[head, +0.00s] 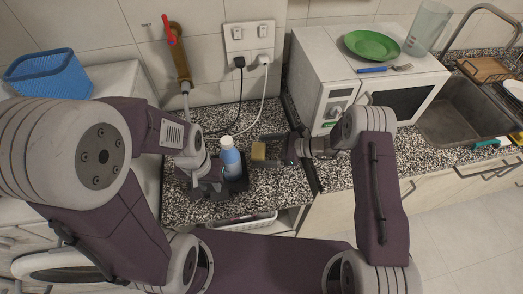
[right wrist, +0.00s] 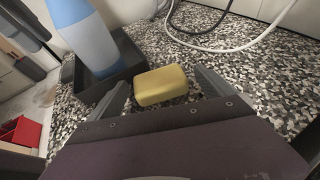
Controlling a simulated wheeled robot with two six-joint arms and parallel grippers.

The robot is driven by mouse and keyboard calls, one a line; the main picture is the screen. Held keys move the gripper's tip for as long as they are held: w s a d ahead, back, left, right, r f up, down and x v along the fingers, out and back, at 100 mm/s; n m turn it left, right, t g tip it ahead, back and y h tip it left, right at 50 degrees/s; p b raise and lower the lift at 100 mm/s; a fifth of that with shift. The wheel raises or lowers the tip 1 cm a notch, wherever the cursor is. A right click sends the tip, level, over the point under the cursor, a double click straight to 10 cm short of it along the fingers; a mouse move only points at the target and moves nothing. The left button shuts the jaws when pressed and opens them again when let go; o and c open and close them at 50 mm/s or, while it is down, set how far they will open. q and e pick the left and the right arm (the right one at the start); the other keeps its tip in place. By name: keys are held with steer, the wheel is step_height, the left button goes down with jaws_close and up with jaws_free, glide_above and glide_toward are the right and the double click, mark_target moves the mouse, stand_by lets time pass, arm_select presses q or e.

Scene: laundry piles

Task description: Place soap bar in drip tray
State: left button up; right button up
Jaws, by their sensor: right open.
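The yellow soap bar (head: 258,151) lies on the speckled counter. In the right wrist view the soap bar (right wrist: 161,86) sits between the tips of my right gripper (right wrist: 165,88), with gaps on both sides. My right gripper (head: 265,151) is open and reaches it from the right. The dark drip tray (head: 241,184) is left of the soap, with a blue bottle (head: 231,159) upright in it; the tray (right wrist: 128,62) also shows in the wrist view. My left gripper (head: 209,184) is low beside the tray and bottle; its jaws are unclear and partly hidden.
A white microwave (head: 330,75) stands behind on the right, with a green plate (head: 372,45) on top. Cables (head: 243,105) hang from a wall socket behind the soap. A sink (head: 450,120) is at far right. A blue basket (head: 48,75) stands at far left.

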arm_select(q)
steer(key=shift+f+b, duration=0.55)
steer(key=shift+f, duration=0.05)
arm_select(e)
steer(key=v, duration=1.1)
steer(key=shift+d, duration=0.1)
